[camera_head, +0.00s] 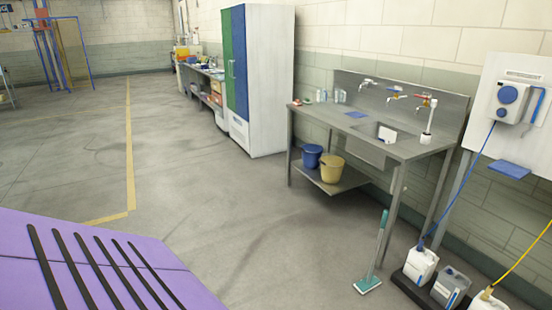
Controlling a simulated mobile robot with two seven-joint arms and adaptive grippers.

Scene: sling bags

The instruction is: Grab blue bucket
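The blue bucket (311,156) stands upright on the lower shelf (345,184) of the metal sink table (382,138). It is at the shelf's left end, just left of and slightly behind a yellow bucket (332,168) that stands very close to it. Whether the two buckets touch, I cannot tell. Neither of my grippers shows in the head view.
A green mop (370,276) stands on the floor before the sink. A tall cabinet (262,80) stands left of the sink. A purple surface (100,270) fills the lower left. The middle floor is clear.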

